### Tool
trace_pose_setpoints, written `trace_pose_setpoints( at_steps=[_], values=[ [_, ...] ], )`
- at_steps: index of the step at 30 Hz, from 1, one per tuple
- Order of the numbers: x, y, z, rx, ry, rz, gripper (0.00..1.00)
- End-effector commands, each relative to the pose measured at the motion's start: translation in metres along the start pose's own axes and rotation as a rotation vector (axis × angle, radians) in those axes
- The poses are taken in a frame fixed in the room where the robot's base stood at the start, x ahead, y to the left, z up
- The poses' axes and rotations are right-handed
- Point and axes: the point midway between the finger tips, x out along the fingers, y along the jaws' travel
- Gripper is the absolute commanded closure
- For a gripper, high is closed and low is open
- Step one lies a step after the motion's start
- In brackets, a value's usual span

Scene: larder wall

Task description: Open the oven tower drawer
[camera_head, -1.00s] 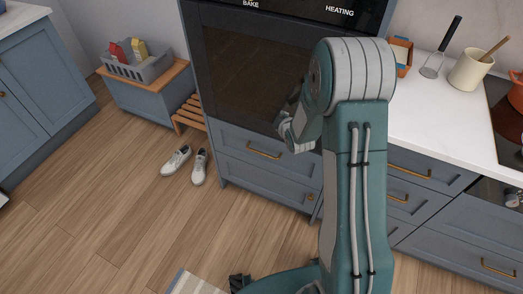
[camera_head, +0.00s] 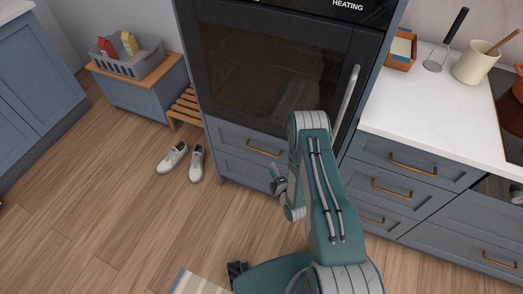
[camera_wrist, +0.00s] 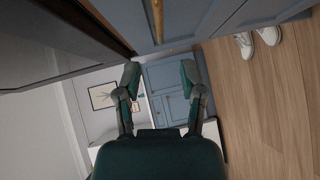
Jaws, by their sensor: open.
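The oven tower drawer (camera_head: 236,140) is a blue-grey front below the dark oven door, with a brass bar handle (camera_head: 264,150). It looks shut. My gripper (camera_head: 276,178) is just below and right of the handle in the head view, in front of the lower blue-grey front (camera_head: 240,170). In the wrist view my open gripper (camera_wrist: 160,74) has both fingers apart with nothing between them. There, a brass handle (camera_wrist: 157,18) runs upright at the top edge, beyond the fingertips and apart from them. My arm hides the right part of the tower's lower fronts.
The oven door (camera_head: 265,70) has a long metal handle (camera_head: 346,104) at its right. Drawers with brass handles (camera_head: 412,165) stand to the right under a white counter. White shoes (camera_head: 184,160), a wooden rack (camera_head: 186,107) and a bench with a grey basket (camera_head: 130,62) are left. The wooden floor in front is mostly open.

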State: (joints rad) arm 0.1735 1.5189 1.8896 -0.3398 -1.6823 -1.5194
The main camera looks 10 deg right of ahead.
Motion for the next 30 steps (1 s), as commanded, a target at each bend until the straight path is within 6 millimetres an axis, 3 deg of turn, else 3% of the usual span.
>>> trace_pose_setpoints(
  at_steps=[5, 18, 24, 30],
  values=[
    [0.015, 0.000, 0.000, -0.004, 0.001, 0.007, 0.48],
    [0.091, -0.001, 0.000, -0.001, 0.000, 0.004, 0.48],
    [0.106, 0.000, 0.000, -0.001, 0.001, 0.004, 0.48],
    [0.107, -0.001, 0.000, -0.001, 0.000, 0.002, 0.48]
  ],
)
